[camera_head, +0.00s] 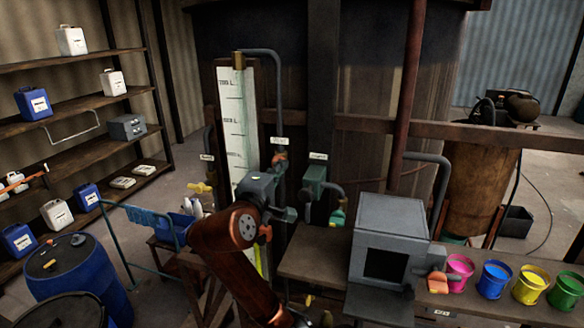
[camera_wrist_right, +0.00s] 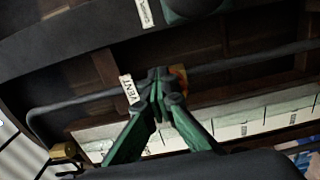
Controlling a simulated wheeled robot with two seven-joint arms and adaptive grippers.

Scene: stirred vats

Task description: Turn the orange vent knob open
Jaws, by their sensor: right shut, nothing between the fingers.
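The orange vent knob (camera_head: 281,156) sits on a grey pipe beside the white level gauge in the head view, just under a small white tag. In the wrist view an orange part of it (camera_wrist_right: 181,77) shows behind my fingertips, next to the VENT label (camera_wrist_right: 129,88). My right gripper (camera_head: 277,169) has green fingers and is shut and empty, its tips in front of the knob. In the wrist view the right gripper (camera_wrist_right: 161,84) covers most of the knob. I cannot tell whether the tips touch it. My left gripper is not in view.
A teal valve (camera_head: 315,177) stands right of the knob. The tall level gauge (camera_head: 236,125) is close on the left. A grey box (camera_head: 390,240) and several coloured buckets stand on the bench at right. A blue drum (camera_head: 75,275) and shelves (camera_head: 75,125) are at left.

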